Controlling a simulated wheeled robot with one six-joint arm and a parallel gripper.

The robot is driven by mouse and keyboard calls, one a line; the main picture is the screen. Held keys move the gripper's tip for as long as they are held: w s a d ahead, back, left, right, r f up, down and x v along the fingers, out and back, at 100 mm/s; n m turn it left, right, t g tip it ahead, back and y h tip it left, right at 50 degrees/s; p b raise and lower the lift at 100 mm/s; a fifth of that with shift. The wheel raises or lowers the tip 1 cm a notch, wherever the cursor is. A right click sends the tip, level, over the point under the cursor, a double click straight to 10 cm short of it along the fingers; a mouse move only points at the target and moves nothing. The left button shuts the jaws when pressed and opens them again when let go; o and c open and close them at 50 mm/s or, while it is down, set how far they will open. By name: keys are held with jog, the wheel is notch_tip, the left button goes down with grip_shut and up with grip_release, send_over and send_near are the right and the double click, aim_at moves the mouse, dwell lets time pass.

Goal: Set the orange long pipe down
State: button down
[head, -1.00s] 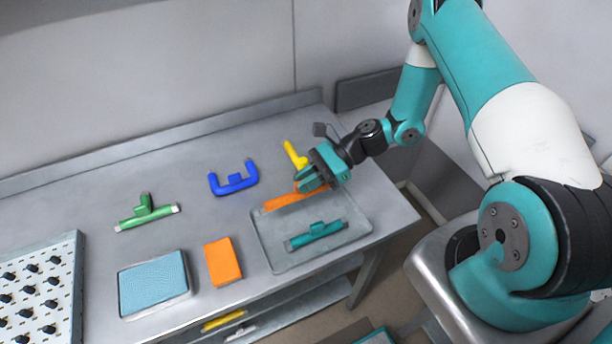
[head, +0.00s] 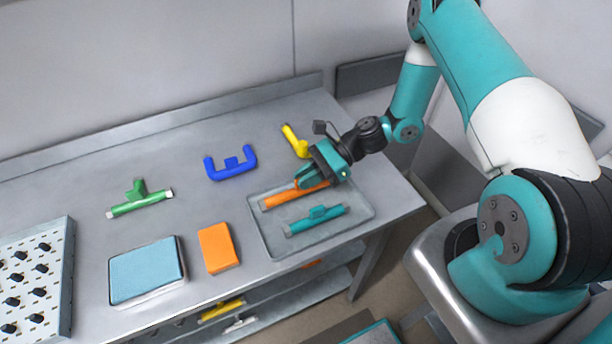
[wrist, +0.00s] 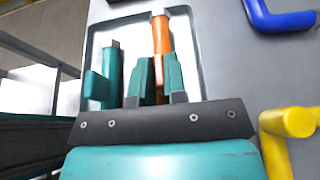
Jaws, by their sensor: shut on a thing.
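The orange long pipe (head: 290,197) lies along the back side of the grey tray (head: 262,232), low at the tray floor. Whether it touches the floor cannot be told. My gripper (head: 308,182) is shut on it near its right end. In the wrist view the pipe (wrist: 161,38) extends away from between my gripper's fingers (wrist: 160,75), which hide part of it. A teal pipe with a short branch (head: 316,220) lies in the same tray, in front of the orange pipe and apart from it.
A yellow elbow pipe (head: 296,142) lies behind my gripper, close to it. A blue pipe (head: 231,166), a green pipe (head: 139,198), an orange block (head: 217,248), a blue sponge-like pad (head: 147,270) and a white pegged board (head: 35,280) are on the table leftward.

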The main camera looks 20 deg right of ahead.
jog(key=shift+f+b, duration=0.4)
jog(key=shift+f, duration=0.15)
jog(key=c, duration=1.1)
grip_release()
jog(key=shift+d+r, duration=0.15)
jog(key=shift+d, duration=0.4)
jog(key=b+v, duration=0.4)
jog(key=v, duration=1.2)
jog(key=shift+r, duration=0.2)
jog(key=shift+d, duration=0.1)
jog(key=a+r+n+g+h, duration=0.2)
jog(key=a+r+n+h, duration=0.1)
jog(key=a+r+n, duration=0.5)
jog(key=s+a+r+n+t+h, duration=0.1)
jog(key=s+a+r+n+h, duration=0.2)
jog(key=s+a+r+n, duration=0.2)
jog(key=s+a+r+n+h, duration=0.3)
jog(key=s+a+r+n, duration=0.2)
jog(key=s+a+n, duration=0.3)
jog(key=s+n, duration=0.3)
jog(key=s, duration=0.1)
jog(key=shift+s+a+r+t, duration=0.15)
jog(key=shift+s+a+t, duration=0.15)
jog(key=shift+s+t, duration=0.1)
